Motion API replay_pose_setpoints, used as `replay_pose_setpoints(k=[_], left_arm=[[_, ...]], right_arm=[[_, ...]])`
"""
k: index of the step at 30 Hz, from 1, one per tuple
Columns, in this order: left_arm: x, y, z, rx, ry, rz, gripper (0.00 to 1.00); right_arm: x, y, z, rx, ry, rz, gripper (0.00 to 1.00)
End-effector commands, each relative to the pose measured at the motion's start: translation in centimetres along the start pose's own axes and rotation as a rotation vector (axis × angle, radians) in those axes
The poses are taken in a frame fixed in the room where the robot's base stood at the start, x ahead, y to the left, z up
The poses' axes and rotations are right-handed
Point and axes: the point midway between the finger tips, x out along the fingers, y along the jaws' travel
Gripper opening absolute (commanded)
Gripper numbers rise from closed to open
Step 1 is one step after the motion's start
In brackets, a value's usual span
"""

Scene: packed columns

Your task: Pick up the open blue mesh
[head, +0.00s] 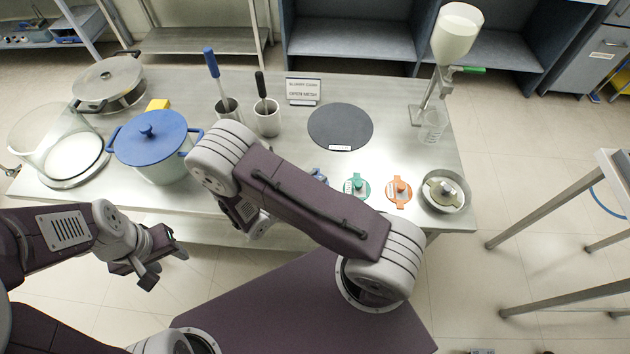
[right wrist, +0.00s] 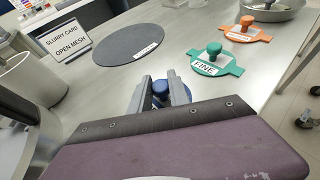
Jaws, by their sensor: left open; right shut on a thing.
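The open blue mesh shows as a small blue part (head: 319,175) at the table's front side, mostly hidden by my right arm. In the right wrist view its blue knob (right wrist: 160,88) stands between the fingers of my right gripper (right wrist: 159,80), which is shut on it. Some blue shows below the knob; I cannot tell whether the mesh touches the table. The head view hides the right fingers behind the arm. My left gripper (head: 148,264) is open and empty, in front of the table. A sign (head: 303,91) reads "slurry card" and "open mesh".
A green mesh (head: 356,188) labelled "fine" and an orange mesh (head: 399,190) lie to the right. A metal pan (head: 444,191) stands beyond them. A blue-lidded pot (head: 152,140) and two tool cups stand left.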

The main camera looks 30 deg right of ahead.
Motion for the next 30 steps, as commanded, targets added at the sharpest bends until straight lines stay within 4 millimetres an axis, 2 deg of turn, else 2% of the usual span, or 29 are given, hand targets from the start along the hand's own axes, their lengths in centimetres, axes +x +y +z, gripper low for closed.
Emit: replay_pose_setpoints(k=[5,7,14,15,16,21,27,30], left_arm=[[0.2,0.0,0.0,0.000,0.000,0.000,0.47],[0.5,0.0,0.1,0.000,0.000,0.000,0.47],[1.1,0.0,0.1,0.000,0.000,0.000,0.47],[0.5,0.0,0.1,0.000,-0.001,0.000,0.47],[-0.9,0.0,-0.1,0.000,-0.001,0.000,0.47],[-4.3,0.1,-0.5,0.000,0.001,0.000,0.47],[-7.4,0.1,-0.8,0.000,0.000,0.000,0.47],[-8.1,0.2,-0.8,0.000,0.000,0.000,0.47]], right_arm=[[-1.3,-0.1,3.2,0.006,0.000,0.001,0.00],[-0.6,-1.8,4.2,-0.001,-0.002,-0.004,0.00],[0.5,-5.9,7.7,0.001,-0.001,-0.004,0.00],[0.5,-6.5,8.6,-0.001,-0.001,-0.003,0.00],[0.3,-6.7,9.4,-0.005,-0.004,-0.005,0.00],[0.6,-8.1,10.7,-0.007,-0.003,-0.004,0.00],[1.1,-9.4,11.7,-0.005,-0.005,-0.004,0.00],[1.4,-9.9,11.8,-0.004,-0.003,-0.003,0.00]])
